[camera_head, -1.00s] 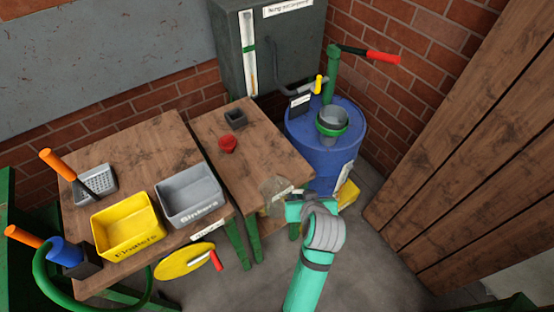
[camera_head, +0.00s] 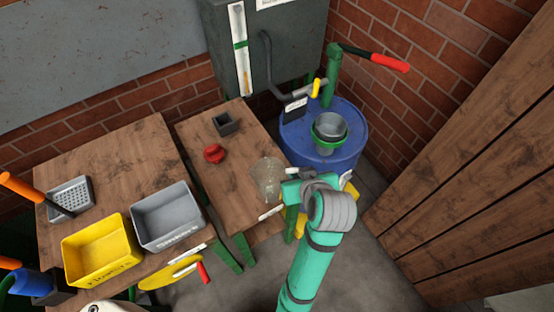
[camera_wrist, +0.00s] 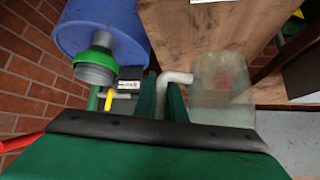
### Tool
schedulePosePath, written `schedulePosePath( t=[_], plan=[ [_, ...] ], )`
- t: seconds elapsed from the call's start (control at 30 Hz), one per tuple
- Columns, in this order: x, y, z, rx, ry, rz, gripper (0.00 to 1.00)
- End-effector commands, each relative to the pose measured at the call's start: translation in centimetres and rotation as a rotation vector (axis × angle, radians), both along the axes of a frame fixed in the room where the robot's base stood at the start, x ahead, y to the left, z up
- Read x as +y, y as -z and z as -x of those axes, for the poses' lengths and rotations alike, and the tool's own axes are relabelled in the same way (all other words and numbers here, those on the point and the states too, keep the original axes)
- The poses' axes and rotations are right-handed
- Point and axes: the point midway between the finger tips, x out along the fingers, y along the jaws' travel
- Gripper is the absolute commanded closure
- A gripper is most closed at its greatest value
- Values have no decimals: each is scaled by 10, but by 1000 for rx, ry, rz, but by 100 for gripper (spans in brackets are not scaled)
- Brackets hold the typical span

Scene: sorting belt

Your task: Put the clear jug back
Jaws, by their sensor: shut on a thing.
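The clear jug (camera_head: 266,179) shows at the front right part of the narrow wooden table (camera_head: 220,182) in the head view. My gripper (camera_head: 288,187) is just to its right, shut on the jug's pale handle. In the wrist view the jug (camera_wrist: 222,88) is on the right, and its handle passes between my green fingers (camera_wrist: 166,98). The jug looks upright. I cannot tell whether its base touches the tabletop.
A red object (camera_head: 213,154) and a dark square holder (camera_head: 227,124) stand farther back on this table. A blue barrel (camera_head: 345,155) with a green-rimmed grey pot (camera_head: 330,126) is right of it. Grey (camera_head: 167,216) and yellow (camera_head: 98,252) bins are on the left table.

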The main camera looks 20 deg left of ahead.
Motion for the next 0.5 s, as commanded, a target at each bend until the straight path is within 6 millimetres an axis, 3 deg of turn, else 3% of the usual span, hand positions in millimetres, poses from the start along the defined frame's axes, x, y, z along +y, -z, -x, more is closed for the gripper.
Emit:
schedulePosePath(
  t=[0.43,0.5],
  plan=[
    [37,40,-80,3,4,2,100],
    [42,54,-87,6,4,1,100]
  ],
)
